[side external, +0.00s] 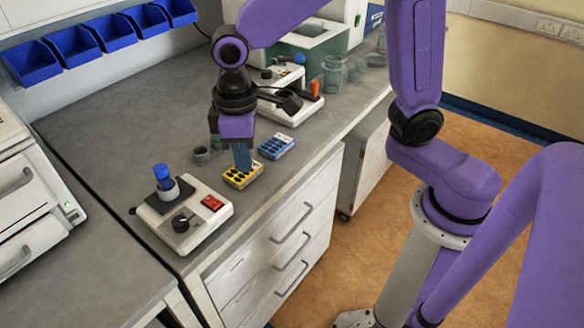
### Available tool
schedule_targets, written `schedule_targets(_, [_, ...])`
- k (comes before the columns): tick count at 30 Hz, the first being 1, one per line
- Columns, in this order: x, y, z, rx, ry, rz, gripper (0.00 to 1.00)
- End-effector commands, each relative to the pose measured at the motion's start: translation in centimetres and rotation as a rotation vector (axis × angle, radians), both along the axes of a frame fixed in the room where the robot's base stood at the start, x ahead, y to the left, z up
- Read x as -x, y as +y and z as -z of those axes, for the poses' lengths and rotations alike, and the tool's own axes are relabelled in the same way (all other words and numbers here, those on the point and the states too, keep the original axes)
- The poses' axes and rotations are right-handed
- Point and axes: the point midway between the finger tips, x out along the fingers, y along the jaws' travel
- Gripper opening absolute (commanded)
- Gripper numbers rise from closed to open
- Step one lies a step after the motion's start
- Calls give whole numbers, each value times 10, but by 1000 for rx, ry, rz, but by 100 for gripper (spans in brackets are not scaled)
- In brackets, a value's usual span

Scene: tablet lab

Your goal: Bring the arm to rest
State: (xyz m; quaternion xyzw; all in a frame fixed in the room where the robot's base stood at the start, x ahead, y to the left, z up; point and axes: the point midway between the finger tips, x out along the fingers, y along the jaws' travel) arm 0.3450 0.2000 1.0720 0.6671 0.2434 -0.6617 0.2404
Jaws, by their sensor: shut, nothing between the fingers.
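My purple arm reaches over the grey bench from the right. My gripper (242,165) points down, with its fingers shut and empty. Its tips are just over or beside the far part of a yellow blister pack (243,176) on the bench; I cannot tell whether they touch it. A blue blister pack (276,146) lies right of the gripper, a little farther back.
A white device (205,222) with a blue-topped holder, black knob and red switch stands near the front left. Another white device (290,108) and glass beakers (333,75) stand behind. The left-middle bench (110,110) is clear.

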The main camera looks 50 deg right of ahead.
Motion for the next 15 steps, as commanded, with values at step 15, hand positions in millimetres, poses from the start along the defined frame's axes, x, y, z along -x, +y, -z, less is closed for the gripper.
schedule_targets(15, [126,-101,-7,-13,-11,-272,0])
